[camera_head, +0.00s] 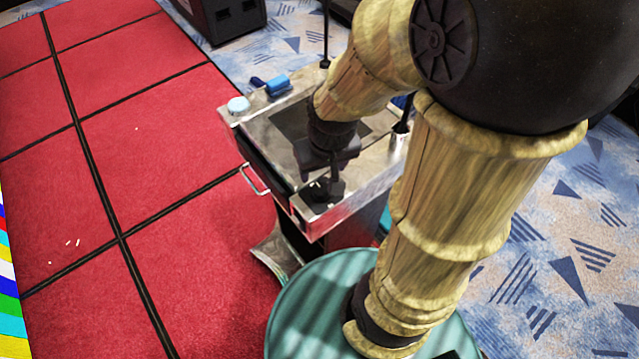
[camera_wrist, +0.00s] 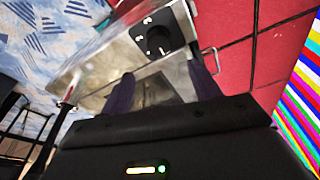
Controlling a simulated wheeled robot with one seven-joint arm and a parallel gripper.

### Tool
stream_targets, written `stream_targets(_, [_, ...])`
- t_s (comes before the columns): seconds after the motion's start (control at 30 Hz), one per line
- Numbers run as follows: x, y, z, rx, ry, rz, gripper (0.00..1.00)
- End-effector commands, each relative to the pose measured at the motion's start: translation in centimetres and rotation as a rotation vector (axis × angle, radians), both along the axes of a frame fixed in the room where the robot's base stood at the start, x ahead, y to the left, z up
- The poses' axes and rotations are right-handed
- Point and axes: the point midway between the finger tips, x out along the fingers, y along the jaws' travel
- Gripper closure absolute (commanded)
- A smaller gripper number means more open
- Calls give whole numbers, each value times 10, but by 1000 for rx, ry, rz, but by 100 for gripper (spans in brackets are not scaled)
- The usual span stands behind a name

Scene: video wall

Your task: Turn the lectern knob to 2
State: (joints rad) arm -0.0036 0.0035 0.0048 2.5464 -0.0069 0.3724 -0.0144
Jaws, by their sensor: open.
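The lectern (camera_head: 370,190) has a metal top, and a black knob plate sits at its near corner. The dark knob (camera_wrist: 158,40) shows in the wrist view, with a short white mark on its lower side and small white symbols around it, too small to read surely. In the head view the knob (camera_head: 322,192) is partly hidden below my gripper (camera_head: 319,176). My gripper is open, with its two fingers (camera_wrist: 161,70) apart and nothing between them. In the wrist view the knob lies beyond the fingertips; I cannot tell whether they touch it.
A blue object (camera_head: 277,86) and a pale cyan round object (camera_head: 238,105) lie at the lectern's far left edge. A metal handle (camera_head: 254,180) sticks out from its left side. Red flooring (camera_head: 150,130) lies left, and a black case (camera_head: 222,15) stands behind.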

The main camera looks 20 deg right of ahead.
Motion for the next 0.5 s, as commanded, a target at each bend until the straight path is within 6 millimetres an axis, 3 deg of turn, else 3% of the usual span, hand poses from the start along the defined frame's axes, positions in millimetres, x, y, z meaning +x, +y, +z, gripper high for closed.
stream_targets(0.27, [20,28,13,-109,178,391,38])
stream_targets(0.5, [37,53,48,-264,413,842,38])
